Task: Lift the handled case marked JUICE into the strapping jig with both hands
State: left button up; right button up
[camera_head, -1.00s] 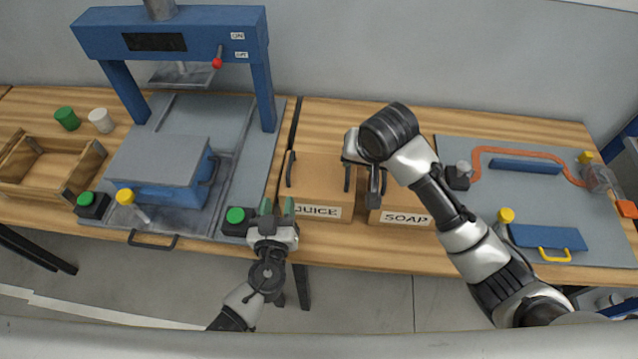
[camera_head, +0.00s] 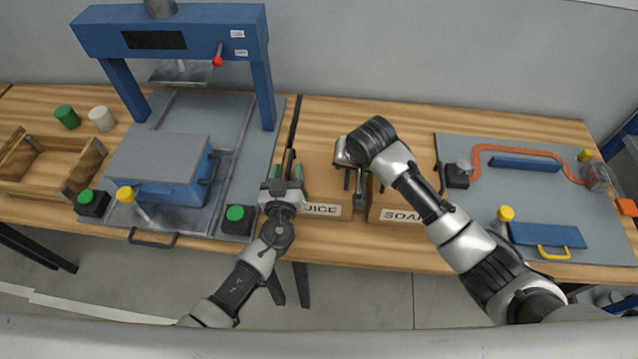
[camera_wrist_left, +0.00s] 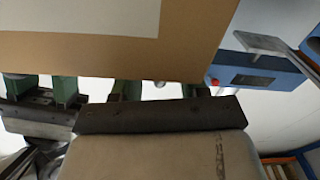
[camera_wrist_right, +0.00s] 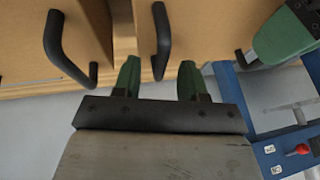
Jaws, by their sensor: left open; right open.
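The case marked JUICE (camera_head: 320,170) stands on the wooden bench, its label partly covered by my left gripper. My left gripper (camera_head: 289,165) is open and empty at the case's left side. In the left wrist view the case (camera_wrist_left: 110,55) hides much of the fingers. My right gripper (camera_head: 353,183) is open above the case's right side. In the right wrist view its fingers (camera_wrist_right: 158,80) lie on both sides of the case's black handle (camera_wrist_right: 162,40), apart from it. I cannot tell for sure which fixture is the strapping jig; a board with an orange strip (camera_head: 480,160) is at right.
The SOAP case (camera_head: 385,212) stands close beside the JUICE case, its own handle (camera_wrist_right: 65,50) near my right gripper. A blue press (camera_head: 170,35) with a blue block (camera_head: 160,165) stands left. A wooden crate (camera_head: 50,168) is at far left. Bench behind the cases is clear.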

pick_arm(q)
jog(key=shift+w+d, duration=0.1)
jog(key=shift+w, duration=1.15)
pick_arm(e)
jog(key=shift+x, duration=1.2)
pick_arm(q)
grip_shut()
pick_arm(e)
grip_shut()
pick_arm(q)
jog(key=shift+r, duration=0.1)
pick_arm(e)
jog(key=shift+a, duration=0.1)
